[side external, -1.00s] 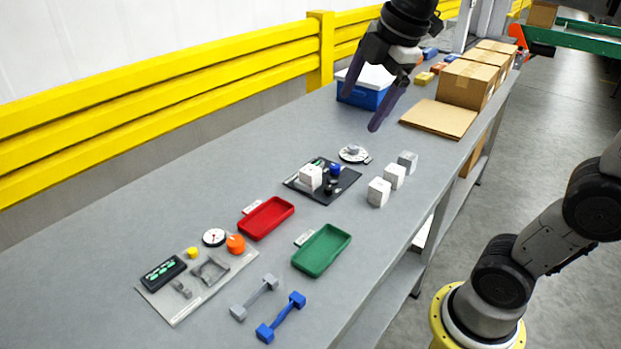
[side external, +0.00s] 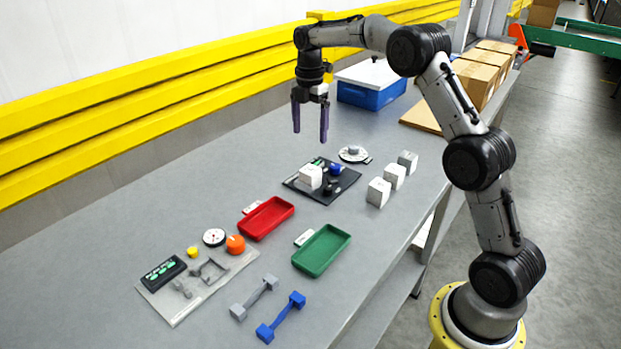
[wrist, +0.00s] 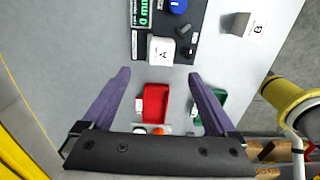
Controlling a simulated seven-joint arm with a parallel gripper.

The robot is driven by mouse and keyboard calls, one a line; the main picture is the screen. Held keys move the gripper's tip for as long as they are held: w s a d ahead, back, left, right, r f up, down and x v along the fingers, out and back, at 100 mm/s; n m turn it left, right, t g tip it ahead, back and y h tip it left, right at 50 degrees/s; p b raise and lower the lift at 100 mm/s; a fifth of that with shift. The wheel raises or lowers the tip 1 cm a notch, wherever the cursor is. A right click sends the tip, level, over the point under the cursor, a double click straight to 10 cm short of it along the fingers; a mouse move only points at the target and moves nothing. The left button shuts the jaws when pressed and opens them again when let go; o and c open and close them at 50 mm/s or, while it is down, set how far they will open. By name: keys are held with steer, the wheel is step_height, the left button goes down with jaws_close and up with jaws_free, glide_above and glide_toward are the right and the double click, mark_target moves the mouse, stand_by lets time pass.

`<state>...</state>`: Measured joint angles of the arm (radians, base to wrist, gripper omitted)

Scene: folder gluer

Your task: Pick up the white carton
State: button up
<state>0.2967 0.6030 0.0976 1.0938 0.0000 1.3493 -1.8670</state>
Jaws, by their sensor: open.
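Several small carton cubes are on the grey table. One white cube (side external: 311,176) sits on a black panel (side external: 336,190); in the wrist view it is marked A (wrist: 161,50). Two more white cubes, the nearer (side external: 378,192) and the farther (side external: 394,176), stand right of the panel in a row with a greyer cube (side external: 407,160). A cube marked B (wrist: 240,24) shows in the wrist view. Which one is the named carton I cannot tell. My gripper (side external: 310,132) is open, empty and pointing down, well above the table behind the panel. Its fingers (wrist: 158,75) show spread in the wrist view.
A red tray (side external: 267,218) and a green tray (side external: 322,251) lie nearer the camera. A white-lidded blue box (side external: 368,97) stands behind my gripper, with brown boxes (side external: 470,78) at back right. A yellow rail (side external: 160,88) runs along the left.

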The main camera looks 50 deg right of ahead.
glide_above(310, 170)
steer(key=f, duration=0.7)
steer(key=shift+w+d, duration=0.2)
steer(key=shift+s+a+f, duration=0.1)
steer(key=shift+f, duration=1.35)
steer(key=shift+s+f, duration=0.1)
steer(key=shift+f, duration=1.3)
steer(key=shift+c, duration=0.3)
jaws_close()
steer(key=shift+r, duration=0.1)
